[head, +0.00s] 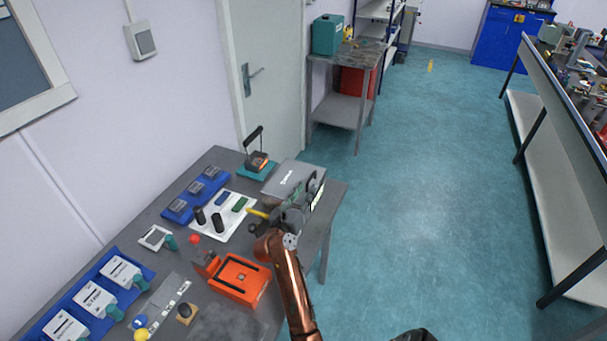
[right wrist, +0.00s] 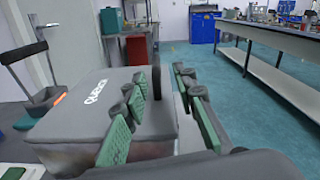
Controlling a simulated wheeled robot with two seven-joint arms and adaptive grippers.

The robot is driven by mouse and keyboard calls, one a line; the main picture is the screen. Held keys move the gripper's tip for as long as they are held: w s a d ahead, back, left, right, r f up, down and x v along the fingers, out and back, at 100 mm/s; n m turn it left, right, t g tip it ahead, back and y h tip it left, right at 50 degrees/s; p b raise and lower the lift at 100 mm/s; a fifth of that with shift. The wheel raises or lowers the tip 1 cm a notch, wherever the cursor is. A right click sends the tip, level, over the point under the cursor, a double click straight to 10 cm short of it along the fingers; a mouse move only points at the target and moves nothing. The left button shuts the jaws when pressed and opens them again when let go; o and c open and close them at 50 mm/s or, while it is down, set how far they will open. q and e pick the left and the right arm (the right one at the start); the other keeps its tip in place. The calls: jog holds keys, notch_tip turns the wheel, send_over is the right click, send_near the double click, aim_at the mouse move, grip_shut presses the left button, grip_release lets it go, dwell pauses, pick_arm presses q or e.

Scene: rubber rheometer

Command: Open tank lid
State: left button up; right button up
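The tank is a grey box (head: 290,177) at the far right corner of the workbench. Its flat grey lid (right wrist: 88,108), with white lettering, lies closed on top in the right wrist view. My right gripper (head: 303,198) is at the tank's right side in the head view. In the right wrist view its green-padded fingers (right wrist: 158,108) are spread apart. A dark upright piece (right wrist: 157,88), possibly the lid's handle, shows between them; I cannot tell whether either finger touches it. My left gripper is not in view.
A dark-handled stand (head: 257,160) is left of the tank. A white tray (head: 228,222) with black cylinders and an orange device (head: 240,279) lie nearer. Blue trays line the bench's left side. Open floor (head: 430,190) lies to the right.

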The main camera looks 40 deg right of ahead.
aim_at(311, 177)
jog(key=x, duration=0.5)
jog(key=shift+w+d+r, duration=0.1)
jog(key=shift+w+d, duration=0.1)
jog(key=shift+w, duration=0.3)
jog(key=shift+w+d, duration=0.15)
jog(key=shift+d, duration=0.35)
jog(key=shift+w+d, duration=0.1)
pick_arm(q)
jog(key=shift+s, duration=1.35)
pick_arm(e)
grip_shut()
